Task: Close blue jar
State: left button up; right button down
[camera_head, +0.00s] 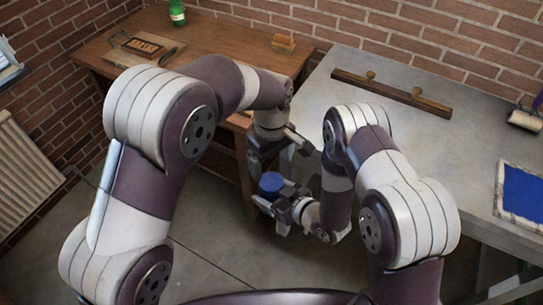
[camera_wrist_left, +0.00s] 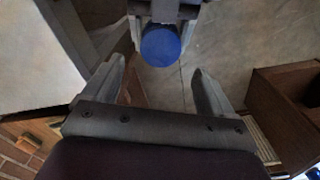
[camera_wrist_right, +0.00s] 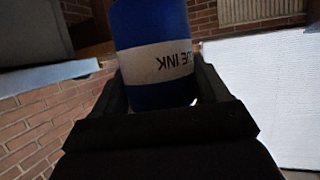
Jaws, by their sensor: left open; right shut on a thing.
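The blue jar (camera_head: 270,183) is held upright in front of me, above the floor, in my right gripper (camera_head: 283,208). In the right wrist view the jar (camera_wrist_right: 155,55) stands between the fingers, with a white label reading "BLUE INK" upside down. Its far end is cut off there. My left gripper (camera_head: 278,150) is open and empty, just above the jar and apart from it. In the left wrist view the jar's round blue top (camera_wrist_left: 161,46) lies ahead, between and beyond the open fingers. I cannot tell whether that top is a lid.
A grey table (camera_head: 320,110) on the right bears a wooden bar with knobs (camera_head: 390,92), a roller (camera_head: 525,120) and a blue pad (camera_head: 522,190). A wooden desk (camera_head: 215,40) at the back bears a green bottle (camera_head: 177,13) and a small block (camera_head: 284,43). Brick walls close off the back.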

aim_at(271, 181)
pick_arm(q)
notch_tip(271, 181, down, 7)
jog(key=shift+r, duration=0.1)
dwell(0.3)
jog(key=c, duration=1.1)
jog(key=m, duration=0.6)
jog(key=shift+m, duration=0.3)
jog(key=o, duration=1.2)
jog(key=shift+c, duration=0.2)
jog(key=shift+r, duration=0.1)
jog(key=shift+r, duration=2.15)
jog(key=shift+c, duration=0.3)
